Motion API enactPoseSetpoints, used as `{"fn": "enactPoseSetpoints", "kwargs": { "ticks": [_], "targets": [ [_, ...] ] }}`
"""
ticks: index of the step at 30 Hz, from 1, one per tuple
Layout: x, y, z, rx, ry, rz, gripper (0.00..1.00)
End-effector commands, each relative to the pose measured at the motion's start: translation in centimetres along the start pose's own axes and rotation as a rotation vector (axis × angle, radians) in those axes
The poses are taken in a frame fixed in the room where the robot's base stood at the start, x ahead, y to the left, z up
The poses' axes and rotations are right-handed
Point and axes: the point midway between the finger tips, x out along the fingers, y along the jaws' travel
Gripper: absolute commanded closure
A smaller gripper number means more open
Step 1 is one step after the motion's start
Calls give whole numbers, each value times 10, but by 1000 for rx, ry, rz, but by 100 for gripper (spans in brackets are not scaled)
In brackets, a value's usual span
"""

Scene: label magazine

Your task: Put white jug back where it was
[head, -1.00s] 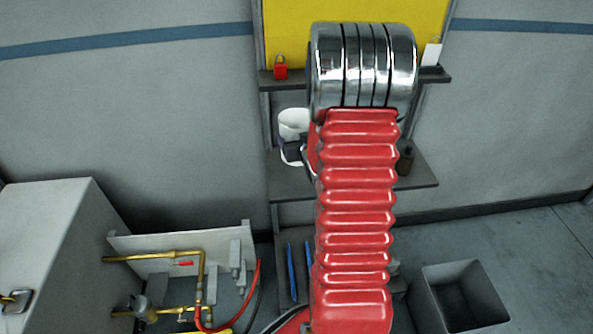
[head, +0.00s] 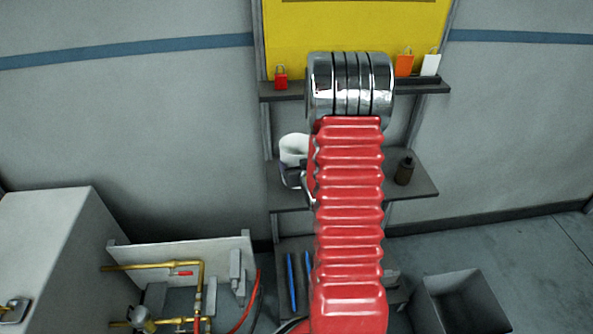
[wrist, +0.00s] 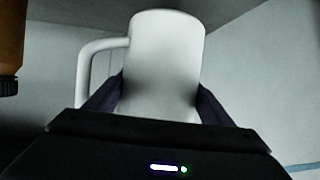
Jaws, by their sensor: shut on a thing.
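The white jug (wrist: 165,60) stands between the two dark fingers of my gripper (wrist: 160,95) in the wrist view, with its handle to the left. My gripper is shut on it. In the head view the white jug (head: 294,150) shows at the left end of the middle shelf (head: 418,188), partly hidden by my red arm. I cannot tell whether its base touches the shelf. The gripper (head: 296,177) is mostly hidden there behind my arm.
A dark brown bottle (head: 404,171) stands on the middle shelf, right of my arm. The upper shelf (head: 285,95) carries a red padlock (head: 281,78), an orange padlock (head: 404,64) and a white padlock (head: 430,65). A grey open bin (head: 463,300) stands on the floor at right.

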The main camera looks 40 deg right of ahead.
Motion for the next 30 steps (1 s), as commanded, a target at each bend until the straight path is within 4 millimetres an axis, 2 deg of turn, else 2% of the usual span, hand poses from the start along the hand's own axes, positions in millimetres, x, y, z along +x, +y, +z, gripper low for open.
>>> {"fn": "enactPoseSetpoints", "kwargs": {
  "ticks": [9, 22, 23, 30],
  "targets": [
    [12, 1, 29, 0, 0, 1, 69],
    [13, 1, 33, 0, 0, 2, 69],
    [13, 1, 33, 0, -2, 2, 22],
    [13, 1, 33, 0, -1, 2, 6]
  ]
}}
